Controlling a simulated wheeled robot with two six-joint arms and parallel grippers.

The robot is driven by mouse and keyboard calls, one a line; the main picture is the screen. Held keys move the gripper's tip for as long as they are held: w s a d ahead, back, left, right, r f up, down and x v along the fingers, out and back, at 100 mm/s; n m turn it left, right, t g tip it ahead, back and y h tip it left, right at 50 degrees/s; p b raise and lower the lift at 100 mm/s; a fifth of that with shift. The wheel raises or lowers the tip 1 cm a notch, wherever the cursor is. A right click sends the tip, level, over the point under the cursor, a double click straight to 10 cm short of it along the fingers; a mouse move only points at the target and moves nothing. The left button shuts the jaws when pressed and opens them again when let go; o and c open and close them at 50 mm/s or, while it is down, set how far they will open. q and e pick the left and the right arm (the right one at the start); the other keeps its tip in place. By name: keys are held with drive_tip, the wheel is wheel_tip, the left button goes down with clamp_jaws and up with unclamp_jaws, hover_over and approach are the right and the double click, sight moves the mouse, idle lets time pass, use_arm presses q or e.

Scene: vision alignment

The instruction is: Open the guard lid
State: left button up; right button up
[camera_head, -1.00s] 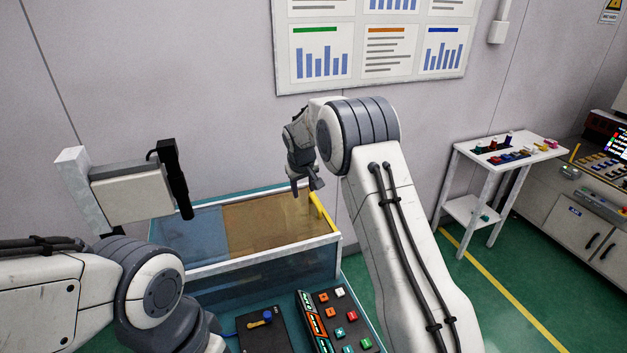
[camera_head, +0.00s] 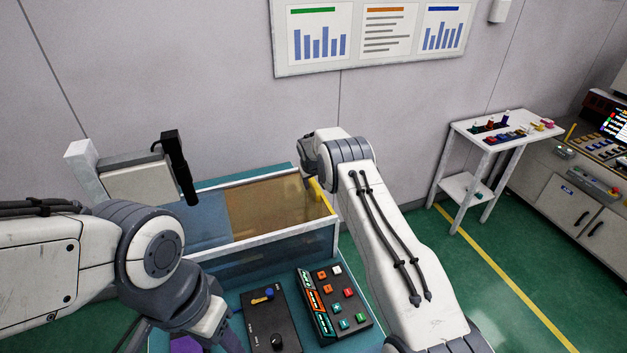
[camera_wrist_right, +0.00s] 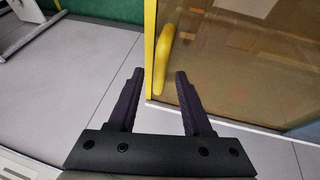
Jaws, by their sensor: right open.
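The guard lid (camera_head: 275,204) is a see-through amber panel on the white-framed box, and it looks closed. Its yellow handle (camera_head: 318,193) is at the lid's right end. In the right wrist view the amber lid (camera_wrist_right: 240,75) fills the upper right, with the curved yellow handle (camera_wrist_right: 165,58) at its left edge. My right gripper (camera_wrist_right: 159,74) is open and empty, and its fingertips appear either side of the handle's lower end in that view. I cannot tell the depth between them. In the head view my right wrist largely hides the gripper.
A black box with a blue-topped lever (camera_head: 270,293) and a panel of coloured buttons (camera_head: 335,305) sit in front of the guard box. A white camera-like unit (camera_head: 140,180) stands at its left. A white side table (camera_head: 490,140) is off to the right.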

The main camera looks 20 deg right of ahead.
drive_tip(key=shift+w+f, duration=0.1)
drive_tip(key=shift+f, duration=0.05)
clamp_jaws()
idle(1.4)
